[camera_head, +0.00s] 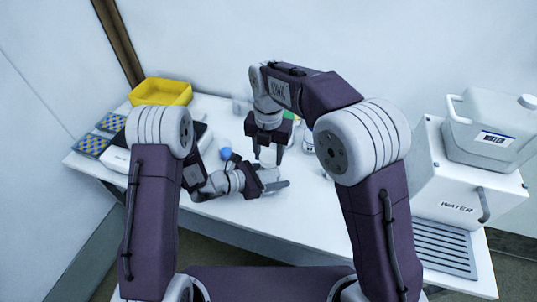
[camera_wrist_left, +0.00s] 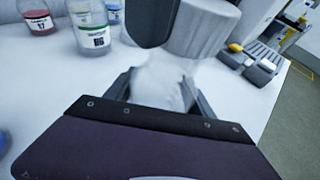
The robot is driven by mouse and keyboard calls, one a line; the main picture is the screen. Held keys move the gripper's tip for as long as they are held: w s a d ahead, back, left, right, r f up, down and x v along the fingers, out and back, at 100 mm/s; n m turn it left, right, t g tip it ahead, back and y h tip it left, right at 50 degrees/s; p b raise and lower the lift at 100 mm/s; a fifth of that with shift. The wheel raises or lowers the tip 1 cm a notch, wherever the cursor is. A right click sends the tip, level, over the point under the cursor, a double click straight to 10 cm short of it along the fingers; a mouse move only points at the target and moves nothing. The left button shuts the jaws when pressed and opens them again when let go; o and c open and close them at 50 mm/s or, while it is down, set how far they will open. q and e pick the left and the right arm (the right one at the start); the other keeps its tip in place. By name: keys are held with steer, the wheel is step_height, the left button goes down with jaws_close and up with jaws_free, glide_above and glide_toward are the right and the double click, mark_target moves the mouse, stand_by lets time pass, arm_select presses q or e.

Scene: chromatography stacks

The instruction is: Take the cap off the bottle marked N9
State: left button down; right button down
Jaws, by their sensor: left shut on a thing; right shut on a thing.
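My left gripper (camera_wrist_left: 162,92) is shut around a pale, translucent bottle (camera_wrist_left: 160,82) in the left wrist view. No N9 marking is readable on it. A large whitish ribbed cap (camera_wrist_left: 203,28) is at the bottle's top, with a dark finger of my right gripper beside it. I cannot tell whether the cap still touches the bottle. In the head view my right gripper (camera_head: 267,158) points down, shut on the cap, just above my left gripper (camera_head: 273,187), which reaches in sideways from the left. The grippers mostly hide the bottle there.
A red-filled bottle (camera_wrist_left: 38,17) and a clear bottle with a green-edged label (camera_wrist_left: 92,35) stand nearby. A yellow bin (camera_head: 160,92) and blue-yellow checked racks (camera_head: 91,146) are at the left. A WATER unit (camera_head: 458,175) with a jug (camera_head: 495,122) is at the right.

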mark_target(269, 156)
steer(key=shift+r, duration=2)
arm_select(q)
steer(key=shift+c, duration=1.3)
jaws_free()
